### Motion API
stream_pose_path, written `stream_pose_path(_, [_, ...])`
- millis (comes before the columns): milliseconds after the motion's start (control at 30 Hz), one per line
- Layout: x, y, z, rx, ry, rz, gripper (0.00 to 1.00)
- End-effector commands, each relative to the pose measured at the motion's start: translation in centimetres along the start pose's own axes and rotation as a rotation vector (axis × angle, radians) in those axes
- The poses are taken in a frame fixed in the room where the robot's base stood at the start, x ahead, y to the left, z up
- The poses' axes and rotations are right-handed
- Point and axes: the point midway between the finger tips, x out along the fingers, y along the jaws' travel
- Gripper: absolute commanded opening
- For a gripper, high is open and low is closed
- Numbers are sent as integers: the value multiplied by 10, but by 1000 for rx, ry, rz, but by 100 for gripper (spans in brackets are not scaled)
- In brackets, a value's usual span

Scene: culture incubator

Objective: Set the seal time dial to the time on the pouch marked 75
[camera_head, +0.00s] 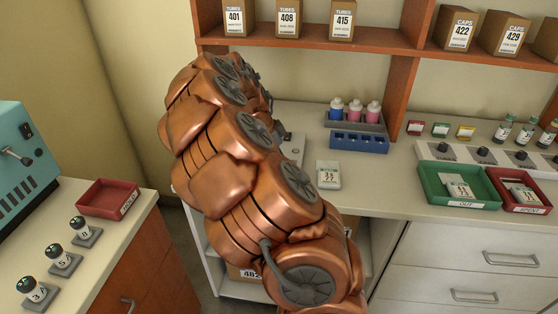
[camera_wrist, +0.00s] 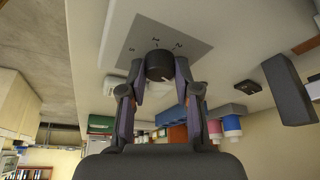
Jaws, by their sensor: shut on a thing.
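In the wrist view a dark round dial knob (camera_wrist: 159,64) sits on a grey scale plate (camera_wrist: 150,42) with a few printed marks, too small to read surely. My gripper (camera_wrist: 160,75) has one finger on each side of the knob and is shut on it. The knob's exact setting is unclear. In the head view a pale pouch (camera_head: 328,181) lies on the counter, its number looking like 35 or 75, its other print unreadable. The sealer (camera_head: 293,148) shows only partly behind my arm, which hides my gripper and the dial there.
A green OUT tray (camera_head: 430,188) and a red tray (camera_head: 545,208) hold pouches at right. A blue rack (camera_head: 358,143) and capped bottles (camera_head: 355,111) stand behind the loose pouch. Boxes (camera_head: 342,20) line the shelf. Vials (camera_head: 64,258) and a red tray (camera_head: 107,194) sit left.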

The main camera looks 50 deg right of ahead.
Motion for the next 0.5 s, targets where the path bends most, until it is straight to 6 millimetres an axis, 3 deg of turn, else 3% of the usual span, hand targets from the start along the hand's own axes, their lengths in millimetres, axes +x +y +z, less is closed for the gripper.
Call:
stream_pose_path(67, [2, 4, -3, 1, 5, 12, 0])
stream_pose_path(100, [2, 4, -3, 1, 5, 12, 33])
stream_pose_path(333, [1, 2, -1, -2, 3, 6, 56])
stream_pose_path(500, [0, 1, 1, -4, 2, 3, 56])
